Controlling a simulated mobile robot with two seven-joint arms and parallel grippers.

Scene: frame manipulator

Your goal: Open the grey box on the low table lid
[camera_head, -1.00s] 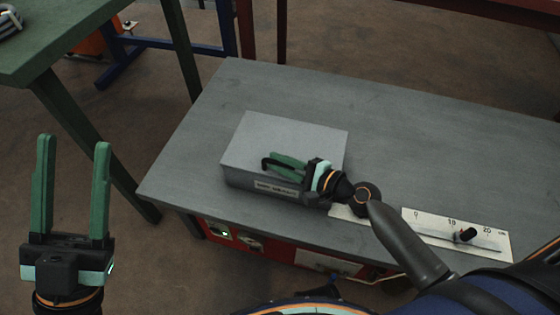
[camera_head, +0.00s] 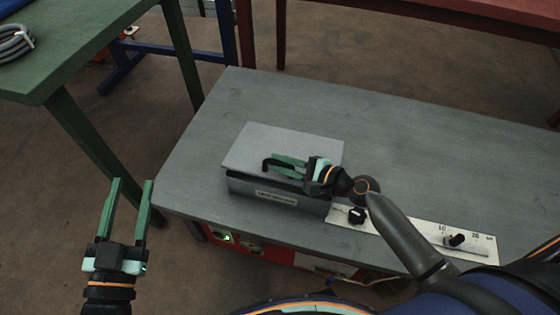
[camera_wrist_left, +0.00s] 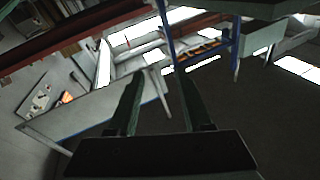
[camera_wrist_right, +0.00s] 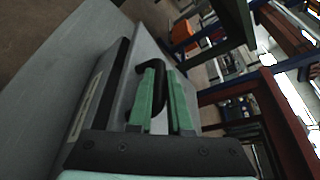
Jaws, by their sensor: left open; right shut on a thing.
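The grey box (camera_head: 245,188) sits on the low grey table (camera_head: 420,150), with a pale label on its front. Its lid (camera_head: 285,138) is slightly raised at the front, and a dark gap shows beneath that edge. The gap also shows in the right wrist view. My right gripper (camera_head: 275,163) is shut on the black lid handle (camera_head: 268,168); the handle also shows between its green fingers in the right wrist view (camera_wrist_right: 150,78). My left gripper (camera_head: 134,182) is open and empty, left of the low table. The box's inside is hidden.
A white scale strip with black knobs (camera_head: 455,240) lies along the table's front edge, right of the box. A green table (camera_head: 100,40) holding a coiled cable (camera_head: 15,42) stands at the left. The low table's back and right are clear.

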